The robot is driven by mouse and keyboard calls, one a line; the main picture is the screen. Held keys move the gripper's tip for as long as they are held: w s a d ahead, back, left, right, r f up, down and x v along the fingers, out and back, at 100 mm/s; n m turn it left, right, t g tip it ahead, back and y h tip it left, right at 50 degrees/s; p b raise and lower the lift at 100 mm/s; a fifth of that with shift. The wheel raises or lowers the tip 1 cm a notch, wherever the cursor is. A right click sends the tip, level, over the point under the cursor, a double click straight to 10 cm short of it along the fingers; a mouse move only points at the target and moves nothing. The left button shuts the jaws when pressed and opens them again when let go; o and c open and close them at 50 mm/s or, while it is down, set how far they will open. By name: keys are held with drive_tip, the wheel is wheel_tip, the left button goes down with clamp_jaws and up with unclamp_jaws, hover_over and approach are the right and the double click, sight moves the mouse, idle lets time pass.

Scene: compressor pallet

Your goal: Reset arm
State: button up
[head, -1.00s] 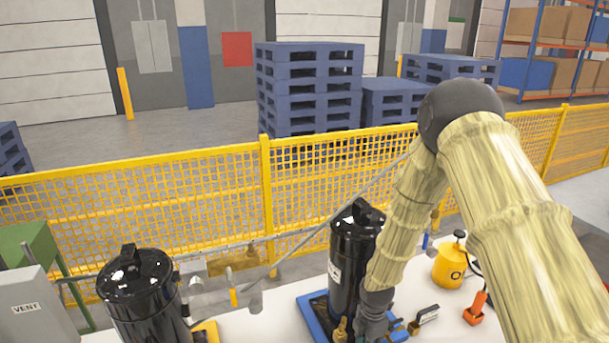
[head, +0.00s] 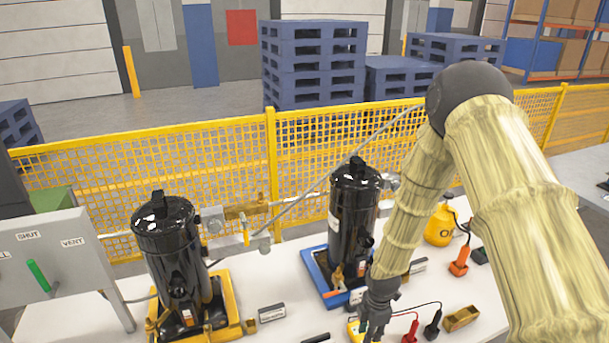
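My arm reaches down from the right, in a pale bamboo-like covering with a black elbow. My gripper (head: 376,318) points down over the front of the white table (head: 240,285), just in front of the blue pallet (head: 318,277). Its fingers are small and dark, and I cannot tell whether they are open or shut. A yellow device (head: 353,331) shows beside and partly behind the fingertips; I cannot tell whether they touch. One black compressor (head: 352,215) stands upright on the blue pallet. Another black compressor (head: 172,255) stands on a yellow pallet (head: 233,318) at left.
A grey panel (head: 60,255) with a green handle (head: 38,275) stands at left. Red (head: 411,330) and black (head: 433,326) probes, a small tray (head: 461,318), an orange tool (head: 460,262) and a yellow canister (head: 440,226) are at right. A yellow fence (head: 190,165) runs behind.

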drive_tip(key=s+f+m, duration=0.4)
drive_tip(key=s+m, duration=0.1)
drive_tip(key=s, duration=0.3)
drive_tip(key=s+f+m, duration=0.4)
drive_tip(key=s+m, duration=0.1)
drive_tip(key=s, duration=0.4)
drive_tip(key=s+d+m, duration=0.2)
drive_tip(key=s+m, duration=0.4)
drive_tip(key=s, duration=0.3)
drive_tip(key=s+d+m, duration=0.2)
drive_tip(key=s+m, duration=0.3)
drive_tip(key=s, duration=0.3)
wheel_tip(320, 180, down, 8)
drive_tip(key=b, duration=0.8)
drive_tip(key=shift+a, duration=0.15)
drive_tip(key=shift+w+f, duration=0.1)
